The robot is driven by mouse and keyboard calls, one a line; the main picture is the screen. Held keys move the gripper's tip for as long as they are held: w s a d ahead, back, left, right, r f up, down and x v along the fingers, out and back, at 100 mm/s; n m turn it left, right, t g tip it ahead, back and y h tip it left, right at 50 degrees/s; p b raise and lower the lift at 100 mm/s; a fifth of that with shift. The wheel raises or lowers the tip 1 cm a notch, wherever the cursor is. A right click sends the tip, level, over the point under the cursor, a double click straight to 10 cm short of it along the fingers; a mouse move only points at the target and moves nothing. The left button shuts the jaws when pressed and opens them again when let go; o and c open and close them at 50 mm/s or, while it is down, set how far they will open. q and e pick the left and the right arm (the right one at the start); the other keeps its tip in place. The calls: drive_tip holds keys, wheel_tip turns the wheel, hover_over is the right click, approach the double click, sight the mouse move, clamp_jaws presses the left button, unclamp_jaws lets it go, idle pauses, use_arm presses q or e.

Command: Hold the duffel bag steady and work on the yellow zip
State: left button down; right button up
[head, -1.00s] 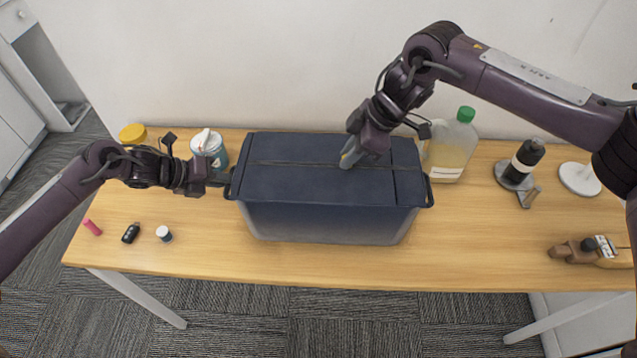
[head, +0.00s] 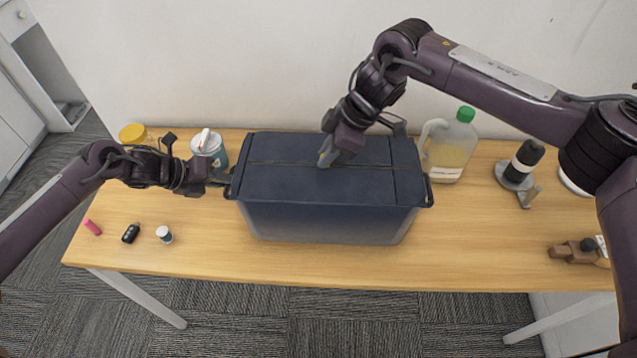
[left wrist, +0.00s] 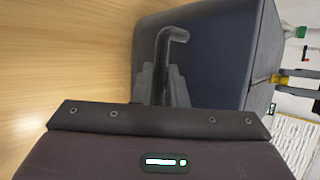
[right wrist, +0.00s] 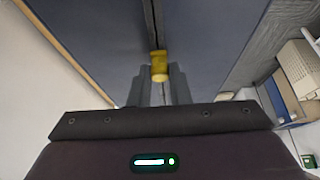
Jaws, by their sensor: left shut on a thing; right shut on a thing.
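The dark blue duffel bag (head: 330,215) sits on the wooden table, its zip line (head: 285,162) running lengthwise along the top. My left gripper (head: 226,184) is shut on the handle at the bag's left end; in the left wrist view the dark handle (left wrist: 172,45) stands between the fingers. My right gripper (head: 324,158) is above the middle of the bag's top, at the zip line. In the right wrist view the yellow zip pull (right wrist: 159,66) sits between its fingertips on the seam. The fingers hide the pull in the head view.
A jug with a green cap (head: 450,150) stands close to the bag's right end. A white-lidded canister (head: 209,150) and a yellow-lidded jar (head: 134,135) stand behind my left arm. Small items, including a black fob (head: 131,233), lie front left.

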drive_tip(key=shift+a+r, duration=0.1)
drive_tip(key=shift+a, duration=0.3)
drive_tip(key=shift+a, duration=2.45)
drive_tip(key=shift+a, duration=2.6)
drive_tip(key=shift+a, duration=2.55)
